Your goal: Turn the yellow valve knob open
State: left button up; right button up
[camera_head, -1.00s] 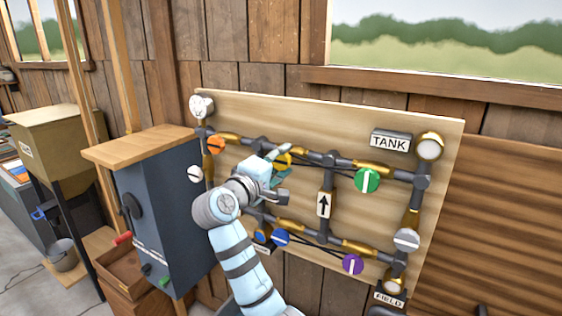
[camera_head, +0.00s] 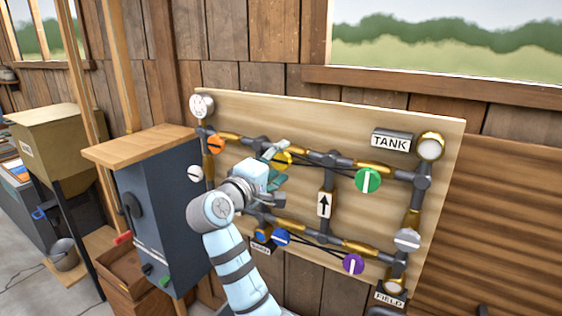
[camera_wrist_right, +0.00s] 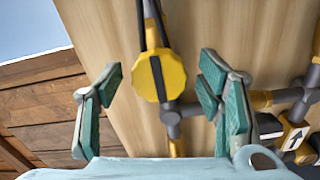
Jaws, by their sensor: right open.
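The yellow valve knob (camera_head: 283,160) sits on the upper pipe of the wooden valve board, partly hidden behind my right gripper. The knob also shows in the right wrist view (camera_wrist_right: 172,76) as a faceted yellow disc with a dark stripe running nearly up and down the picture. My right gripper (camera_head: 273,166) is open and empty in front of the board. In the wrist view, its two green-padded fingers (camera_wrist_right: 160,85) stand apart, one on each side of the knob, with visible gaps. No finger appears to touch it. My left gripper is out of view.
The board (camera_head: 290,112) also carries orange (camera_head: 216,144), green (camera_head: 368,181), blue (camera_head: 281,237), purple (camera_head: 353,264) and white knobs (camera_head: 195,174), with pipes between them. A dark cabinet (camera_head: 165,215) with a wooden top stands close at left.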

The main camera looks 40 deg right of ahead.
jog(key=v, duration=0.6)
jog(key=shift+a, duration=0.2)
jog(key=shift+d, duration=0.15)
